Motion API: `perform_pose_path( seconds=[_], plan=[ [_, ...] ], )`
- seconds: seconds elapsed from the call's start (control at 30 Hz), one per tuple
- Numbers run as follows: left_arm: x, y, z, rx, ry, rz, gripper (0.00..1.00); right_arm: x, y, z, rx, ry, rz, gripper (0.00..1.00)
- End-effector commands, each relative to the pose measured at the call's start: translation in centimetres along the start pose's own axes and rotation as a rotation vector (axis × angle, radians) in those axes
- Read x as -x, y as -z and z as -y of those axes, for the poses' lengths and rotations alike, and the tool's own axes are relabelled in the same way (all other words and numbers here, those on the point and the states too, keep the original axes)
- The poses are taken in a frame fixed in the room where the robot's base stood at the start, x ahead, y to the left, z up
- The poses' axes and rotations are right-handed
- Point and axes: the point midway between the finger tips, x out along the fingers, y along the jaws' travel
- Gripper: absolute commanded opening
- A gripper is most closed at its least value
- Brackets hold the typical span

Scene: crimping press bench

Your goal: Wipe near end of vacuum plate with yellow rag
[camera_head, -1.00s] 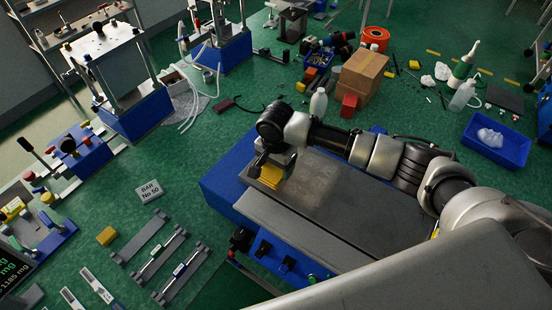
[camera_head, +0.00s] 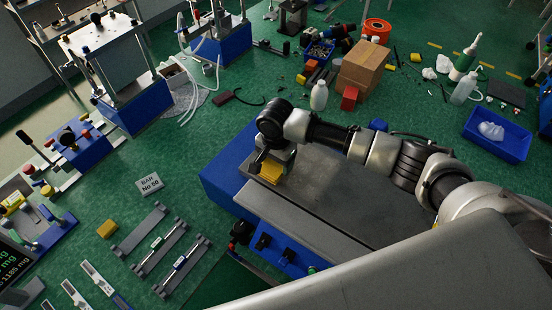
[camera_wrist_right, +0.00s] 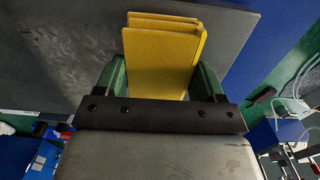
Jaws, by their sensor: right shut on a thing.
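The vacuum plate (camera_head: 340,205) is a flat grey metal surface on a blue machine body. My right gripper (camera_head: 268,168) is over its left end in the head view, pointing down. It is shut on the yellow rag (camera_head: 271,173), a folded yellow block at the plate surface. In the wrist view the rag (camera_wrist_right: 163,60) sits between the two green fingers (camera_wrist_right: 163,80), with the plate (camera_wrist_right: 60,50) behind it. Dark smudges show on the plate in the wrist view. I cannot tell whether the rag presses on the plate. My left gripper is not in view.
A white bottle (camera_head: 319,95) and a cardboard box (camera_head: 362,68) stand behind the plate. A blue tray (camera_head: 497,135) lies at the right. Grey bar fixtures (camera_head: 170,250) and a small yellow block (camera_head: 107,229) lie at the front left. Green bench is free between them and the machine.

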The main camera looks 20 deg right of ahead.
Motion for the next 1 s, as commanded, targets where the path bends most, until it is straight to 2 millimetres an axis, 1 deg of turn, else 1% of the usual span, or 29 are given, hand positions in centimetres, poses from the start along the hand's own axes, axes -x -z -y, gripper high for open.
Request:
perform_pose_path(
  seconds=[0.37, 0.57, 0.67, 0.83, 0.87, 1.0],
  plan=[
    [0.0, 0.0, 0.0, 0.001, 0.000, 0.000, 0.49, -0.8, 0.0, 0.0, 0.000, 0.001, 0.001, 0.50],
    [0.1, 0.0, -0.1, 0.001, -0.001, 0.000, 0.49, -0.7, 0.0, -0.1, 0.001, 0.000, 0.000, 0.50],
    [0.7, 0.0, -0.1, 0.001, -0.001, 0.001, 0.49, -0.7, 0.0, -0.8, 0.000, -0.002, 0.001, 0.50],
    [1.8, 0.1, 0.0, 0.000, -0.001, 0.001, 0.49, -0.7, 0.0, -2.6, 0.000, -0.005, 0.001, 0.50],
    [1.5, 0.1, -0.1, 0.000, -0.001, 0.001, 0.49, -1.1, 0.0, -3.0, 0.000, -0.004, 0.002, 0.50],
    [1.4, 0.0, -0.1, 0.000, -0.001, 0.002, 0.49, -1.2, 0.0, -4.2, 0.001, -0.004, 0.001, 0.50]
  ],
)
